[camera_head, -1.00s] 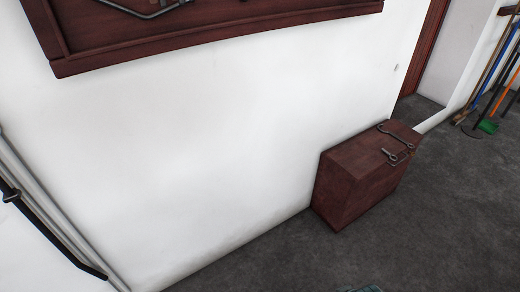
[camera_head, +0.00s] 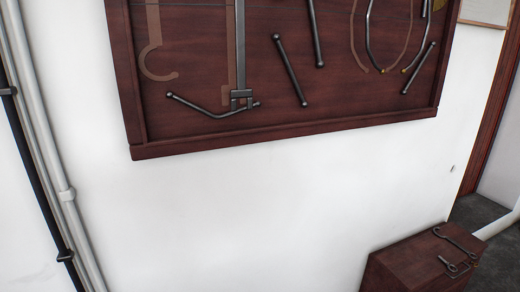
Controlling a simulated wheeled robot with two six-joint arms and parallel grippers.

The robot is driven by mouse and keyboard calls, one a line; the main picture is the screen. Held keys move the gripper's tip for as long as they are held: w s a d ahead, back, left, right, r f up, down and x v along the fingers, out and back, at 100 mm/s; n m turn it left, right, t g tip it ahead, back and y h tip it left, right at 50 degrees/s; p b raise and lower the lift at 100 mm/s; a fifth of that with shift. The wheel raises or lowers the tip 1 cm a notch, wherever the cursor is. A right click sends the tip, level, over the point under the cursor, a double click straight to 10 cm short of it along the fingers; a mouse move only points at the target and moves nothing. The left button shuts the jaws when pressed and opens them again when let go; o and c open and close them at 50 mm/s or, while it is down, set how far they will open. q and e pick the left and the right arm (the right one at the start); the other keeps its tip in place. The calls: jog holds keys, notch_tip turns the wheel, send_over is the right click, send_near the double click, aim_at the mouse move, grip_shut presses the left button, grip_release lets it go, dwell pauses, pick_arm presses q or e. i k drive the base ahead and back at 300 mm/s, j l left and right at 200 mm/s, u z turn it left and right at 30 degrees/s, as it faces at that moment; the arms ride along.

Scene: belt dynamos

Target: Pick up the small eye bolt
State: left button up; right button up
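A small dark metal piece with a ring-like end, which looks like an eye bolt (camera_head: 447,264), lies on top of the dark red-brown wooden box (camera_head: 400,266) at the lower right. A longer dark metal piece with rounded ends (camera_head: 455,241) lies behind it on the same lid. I cannot tell for sure whether these are loose or fittings of the box. Neither of my grippers is in view.
A dark wooden tool board (camera_head: 190,60) with several metal rods and hooks hangs on the white wall above. Grey and black pipes (camera_head: 50,170) run down the wall at left. A door frame (camera_head: 492,110) stands at right, with grey floor (camera_head: 478,210) near it.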

aim_at(447, 264)
jog(key=z, duration=1.5)
jog(key=i+l+u, duration=0.15)
jog(key=i, duration=0.25)
jog(key=i+l+u, duration=0.15)
jog(key=i, duration=0.2)
jog(key=i+l+u, duration=0.1)
jog(key=i, duration=0.25)
